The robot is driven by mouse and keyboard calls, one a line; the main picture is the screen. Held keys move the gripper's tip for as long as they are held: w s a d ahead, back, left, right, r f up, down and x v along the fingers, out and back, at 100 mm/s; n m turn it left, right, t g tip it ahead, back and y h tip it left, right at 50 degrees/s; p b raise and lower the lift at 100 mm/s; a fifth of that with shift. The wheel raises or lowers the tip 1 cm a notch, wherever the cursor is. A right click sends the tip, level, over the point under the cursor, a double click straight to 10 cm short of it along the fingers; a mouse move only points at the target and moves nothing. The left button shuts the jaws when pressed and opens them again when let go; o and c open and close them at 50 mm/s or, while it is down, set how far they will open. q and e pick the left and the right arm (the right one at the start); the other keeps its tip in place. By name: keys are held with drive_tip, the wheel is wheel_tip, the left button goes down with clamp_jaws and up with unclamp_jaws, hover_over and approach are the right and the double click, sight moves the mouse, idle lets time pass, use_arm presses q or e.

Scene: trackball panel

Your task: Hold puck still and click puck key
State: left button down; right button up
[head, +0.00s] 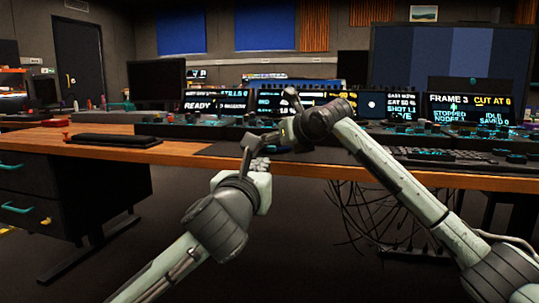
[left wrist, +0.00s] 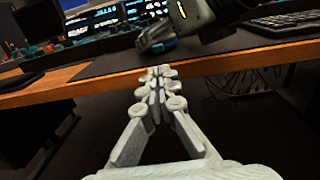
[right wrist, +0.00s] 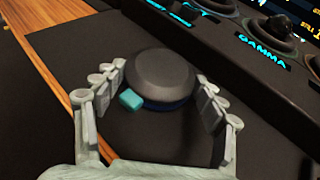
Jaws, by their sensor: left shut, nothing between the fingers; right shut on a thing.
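The puck (right wrist: 162,72) is a dark round dome with a blue lower rim, on the dark mat (right wrist: 95,40). A teal puck key (right wrist: 131,99) sticks out from its near left side. My right gripper (right wrist: 165,95) is shut on the puck, one finger on each side; it also shows in the head view (head: 274,141). My left gripper (left wrist: 160,73) is shut and empty, in front of the desk edge and apart from the puck. In the left wrist view the puck (left wrist: 157,46) is partly covered by my right gripper. In the head view my grippers hide it.
The panel behind the mat carries trackballs, one (right wrist: 277,27) by the label GAMMA, and lit screens (head: 467,108). A keyboard (head: 437,155) lies to the right. The wooden desk edge (head: 180,152) runs in front, with hanging cables below it.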

sight(272, 151)
use_arm(q)
drive_tip(key=w, duration=0.3)
drive_tip(key=w+d, duration=0.1)
drive_tip(key=w, duration=0.5)
drive_tip(key=shift+w+d, duration=0.25)
drive_tip(key=shift+d, duration=0.15)
use_arm(e)
drive_tip(key=shift+f, duration=0.2)
